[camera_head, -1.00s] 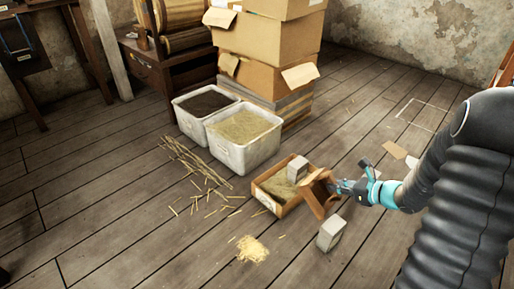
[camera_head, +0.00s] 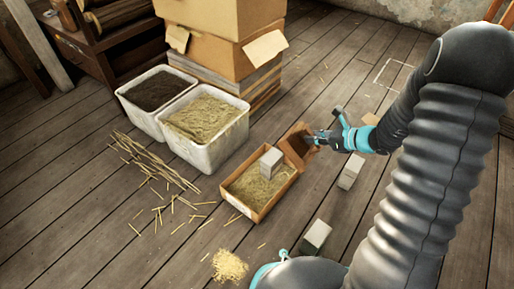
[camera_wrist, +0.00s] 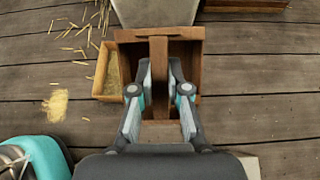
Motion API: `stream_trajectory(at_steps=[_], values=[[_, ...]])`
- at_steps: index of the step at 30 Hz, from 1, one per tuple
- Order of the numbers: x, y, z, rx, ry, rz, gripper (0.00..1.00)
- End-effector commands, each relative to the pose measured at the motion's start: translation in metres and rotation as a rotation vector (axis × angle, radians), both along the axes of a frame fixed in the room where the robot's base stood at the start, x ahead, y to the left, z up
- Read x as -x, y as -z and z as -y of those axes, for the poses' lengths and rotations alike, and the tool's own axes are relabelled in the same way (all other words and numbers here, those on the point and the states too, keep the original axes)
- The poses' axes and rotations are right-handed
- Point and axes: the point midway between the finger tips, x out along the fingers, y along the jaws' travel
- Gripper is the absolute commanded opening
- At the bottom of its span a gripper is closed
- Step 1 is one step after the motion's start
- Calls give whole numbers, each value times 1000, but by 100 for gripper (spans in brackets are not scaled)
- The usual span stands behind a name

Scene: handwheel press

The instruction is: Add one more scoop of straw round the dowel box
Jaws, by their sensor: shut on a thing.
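My gripper (camera_head: 314,140) is shut on the handle of a brown wooden scoop (camera_head: 294,143). In the wrist view the scoop (camera_wrist: 188,50) lies ahead of the fingers; no straw shows in it. The scoop is at the back right end of a shallow wooden crate (camera_head: 262,215); whether they touch is unclear. A pale grey box (camera_head: 271,162), apparently the dowel box, stands upright in the crate with straw (camera_head: 255,187) around its visible sides. The crate's edge (camera_wrist: 101,75) shows behind the scoop in the wrist view. A white tub (camera_head: 215,155) holds straw (camera_head: 203,117).
A second tub (camera_head: 135,110) holds dark material. Two grey blocks (camera_head: 316,236) (camera_head: 350,171) stand on the floor right of the crate. Loose straw (camera_head: 229,266) and sticks (camera_head: 150,163) lie to the left and front. Cardboard boxes (camera_head: 225,65) are stacked behind the tubs.

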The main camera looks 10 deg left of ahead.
Motion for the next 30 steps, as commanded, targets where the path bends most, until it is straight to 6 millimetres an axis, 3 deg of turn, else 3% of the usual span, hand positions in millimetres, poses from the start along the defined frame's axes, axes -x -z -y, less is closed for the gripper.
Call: stream_trajectory(at_steps=[1,9,12,15,18,22,30], values=[[1,0,-23,17,-57,-11,0],[17,30,-144,131,-484,-31,0],[29,47,-184,178,-697,-19,0],[38,64,-213,227,-914,1,0],[41,79,-224,278,-1095,22,0],[38,92,-223,349,-1267,49,0],[28,96,-208,480,-1382,85,0]])
